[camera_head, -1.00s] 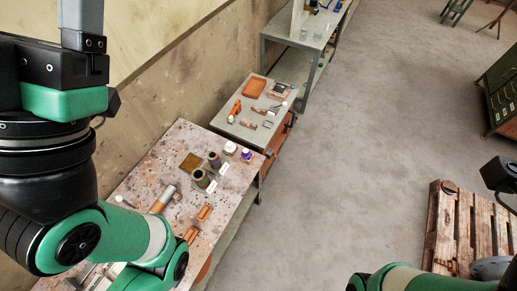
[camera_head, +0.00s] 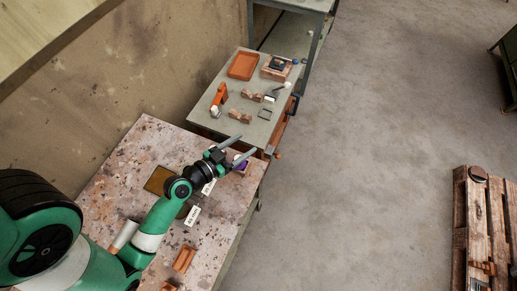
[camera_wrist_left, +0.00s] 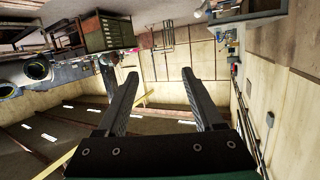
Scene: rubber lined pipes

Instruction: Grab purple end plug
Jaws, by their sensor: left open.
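The purple end plug (camera_head: 242,166) stands near the far right corner of the speckled worktable, partly hidden by my left gripper. My left gripper (camera_head: 247,144) reaches over that corner with its two fingers apart and nothing between them. From the head view I cannot tell how high it is above the plug. In the left wrist view the open fingers (camera_wrist_left: 160,74) point out into the room, and the plug does not show there. My right gripper is in neither view.
The worktable (camera_head: 115,190) holds a brown tray (camera_head: 158,181), white label cards (camera_head: 192,215) and orange blocks (camera_head: 184,258). A grey table (camera_head: 208,115) with an orange tray (camera_head: 243,66) and small parts stands just beyond. A wooden pallet (camera_head: 462,220) lies at right; open floor between.

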